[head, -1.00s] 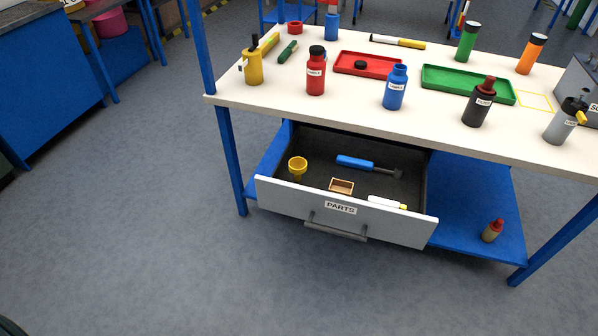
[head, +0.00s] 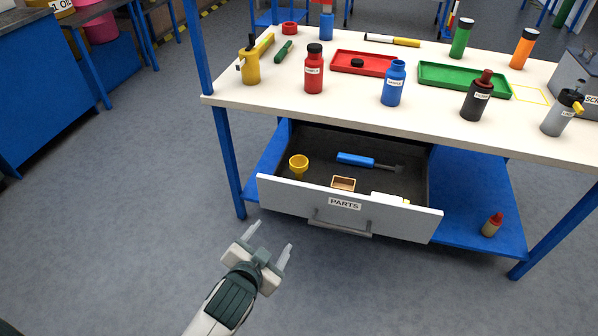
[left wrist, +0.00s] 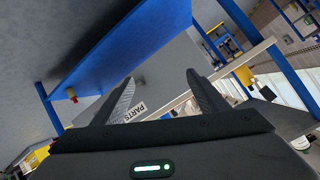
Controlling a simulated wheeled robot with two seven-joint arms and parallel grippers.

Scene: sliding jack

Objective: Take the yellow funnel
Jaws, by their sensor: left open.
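The yellow funnel (head: 298,165) stands in the left part of the open drawer marked PARTS (head: 400,223), under the bench. My left gripper (head: 268,238) is open and empty, in front of the drawer and to the lower left of its handle, apart from it. In the left wrist view its two fingers (left wrist: 160,95) are spread, with the drawer front and its PARTS label (left wrist: 138,111) showing between and beyond them. The funnel cannot be made out in the left wrist view. My right gripper is not in view.
The drawer also holds a blue-handled tool (head: 358,160), a small box (head: 343,184) and a white item (head: 388,197). The drawer's front panel and handle (head: 340,229) stand out from the bench (head: 440,128). A blue leg (head: 229,160) is at the left. The floor in front is clear.

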